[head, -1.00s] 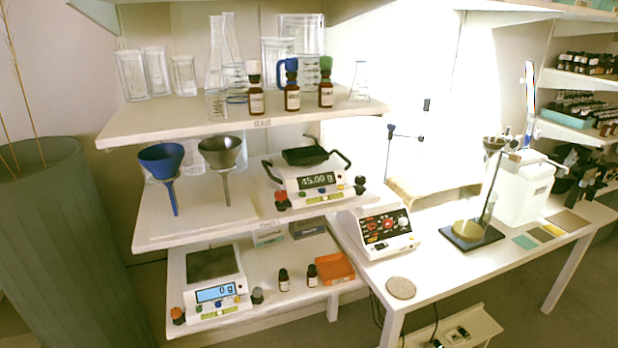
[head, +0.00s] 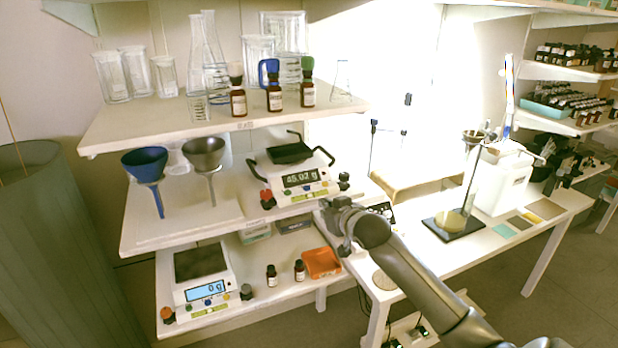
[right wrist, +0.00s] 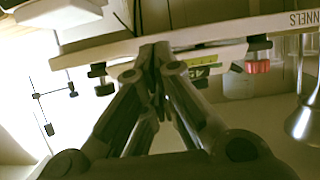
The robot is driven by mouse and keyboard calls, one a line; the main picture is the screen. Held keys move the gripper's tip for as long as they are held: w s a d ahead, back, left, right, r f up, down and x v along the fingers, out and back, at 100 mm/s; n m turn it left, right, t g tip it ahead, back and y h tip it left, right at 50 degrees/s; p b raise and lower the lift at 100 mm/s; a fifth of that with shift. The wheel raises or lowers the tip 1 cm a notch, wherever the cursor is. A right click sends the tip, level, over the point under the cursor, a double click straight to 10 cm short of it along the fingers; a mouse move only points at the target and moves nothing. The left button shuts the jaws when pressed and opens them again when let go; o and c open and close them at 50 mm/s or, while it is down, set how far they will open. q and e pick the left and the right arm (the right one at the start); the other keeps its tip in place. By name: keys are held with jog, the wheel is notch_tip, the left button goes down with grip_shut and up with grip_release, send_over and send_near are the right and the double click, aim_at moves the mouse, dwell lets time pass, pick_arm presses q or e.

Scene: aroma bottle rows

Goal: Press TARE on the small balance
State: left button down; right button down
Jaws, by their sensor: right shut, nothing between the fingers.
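Two white balances stand on the shelves. The one on the middle shelf (head: 292,180) carries a black pan (head: 290,153) and reads about 45.02 g; green-yellow labels run along its front. A lower balance (head: 203,284) has a dark square plate and a blue display reading 0 g. My right gripper (head: 335,218) is shut and empty, just below and right of the middle-shelf balance, apart from it in the head view. In the right wrist view its closed fingers (right wrist: 155,55) lie in front of part of that balance's label strip (right wrist: 203,60). My left gripper is out of view.
Blue (head: 145,163) and grey (head: 204,152) funnels stand left of the middle balance. Stoppered bottles (head: 275,96) stand on the shelf above.

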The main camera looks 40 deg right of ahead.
notch_tip(320, 180, up, 11)
jog(key=a+t, duration=0.1)
jog(key=shift+s+a+t, duration=0.3)
jog(key=shift+s, duration=0.1)
jog(key=p, duration=0.3)
send_over(307, 187)
jog(key=s, duration=0.2)
jog(key=shift+s+a+f, duration=0.1)
jog(key=shift+a+f, duration=0.05)
jog(key=shift+f, duration=0.35)
jog(key=shift+s+a+f, duration=0.1)
jog(key=shift+a+f, duration=0.05)
jog(key=shift+f, duration=0.35)
jog(key=f, duration=0.1)
jog(key=f+p, duration=0.1)
jog(key=f, duration=0.1)
jog(key=shift+w+f, duration=0.1)
jog(key=shift+w, duration=0.3)
jog(key=shift+f, duration=0.6)
